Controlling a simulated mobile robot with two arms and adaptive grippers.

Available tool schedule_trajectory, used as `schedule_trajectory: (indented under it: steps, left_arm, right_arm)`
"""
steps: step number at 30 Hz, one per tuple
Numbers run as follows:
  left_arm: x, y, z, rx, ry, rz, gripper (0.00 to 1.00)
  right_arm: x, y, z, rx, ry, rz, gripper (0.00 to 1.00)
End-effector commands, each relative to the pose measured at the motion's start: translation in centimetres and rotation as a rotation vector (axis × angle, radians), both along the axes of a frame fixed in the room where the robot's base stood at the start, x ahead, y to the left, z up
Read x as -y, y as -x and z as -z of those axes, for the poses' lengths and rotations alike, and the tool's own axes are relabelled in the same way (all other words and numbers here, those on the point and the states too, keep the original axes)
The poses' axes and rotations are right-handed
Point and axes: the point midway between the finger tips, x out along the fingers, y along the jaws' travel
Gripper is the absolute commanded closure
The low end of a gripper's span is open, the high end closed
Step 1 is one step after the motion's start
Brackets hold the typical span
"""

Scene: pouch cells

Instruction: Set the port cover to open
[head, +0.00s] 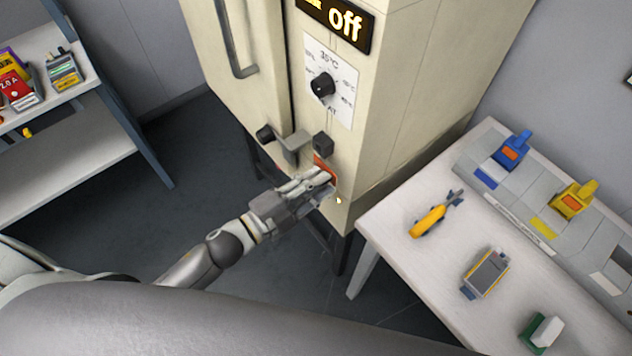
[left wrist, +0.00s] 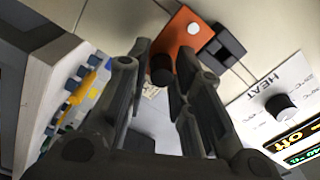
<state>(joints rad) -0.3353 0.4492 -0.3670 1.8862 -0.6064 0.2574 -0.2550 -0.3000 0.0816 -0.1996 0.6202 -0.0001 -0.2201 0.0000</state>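The port cover (head: 323,163) is an orange plate low on the front of the cream cabinet, mostly hidden behind my left gripper in the head view. In the left wrist view the orange plate (left wrist: 184,27) shows with a white round spot and a dark round knob (left wrist: 162,70) at its lower end. My left gripper (head: 322,181) is at the cover. In the left wrist view its fingers (left wrist: 161,60) are apart, with the knob between or just beyond their tips; contact is unclear. My right gripper is not in view.
A black block (head: 323,145), a latch handle (head: 292,146) and a heat dial (head: 322,85) sit near the cover; the display (head: 343,23) reads "off". A white table (head: 395,222) with tools stands right. A shelf (head: 70,165) stands left.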

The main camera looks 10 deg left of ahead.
Motion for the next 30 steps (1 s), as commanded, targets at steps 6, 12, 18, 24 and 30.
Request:
schedule_trajectory:
  steps: [6,12,18,24,30]
  left_arm:
    - [0.0,0.0,0.0,0.001,0.001,0.000,0.59]
    - [0.0,0.0,-0.1,0.000,0.002,0.000,0.59]
    - [-1.0,1.3,0.0,-0.002,0.001,0.000,0.59]
    - [-3.4,4.3,0.1,-0.004,-0.001,0.000,0.59]
    - [-5.6,7.2,0.1,-0.004,0.001,-0.001,0.59]
  right_arm:
    - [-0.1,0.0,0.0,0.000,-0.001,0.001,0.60]
    - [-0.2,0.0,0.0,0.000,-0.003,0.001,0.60]
    - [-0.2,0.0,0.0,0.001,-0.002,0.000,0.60]
    - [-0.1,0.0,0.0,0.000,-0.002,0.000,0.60]
    - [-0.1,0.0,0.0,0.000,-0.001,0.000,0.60]
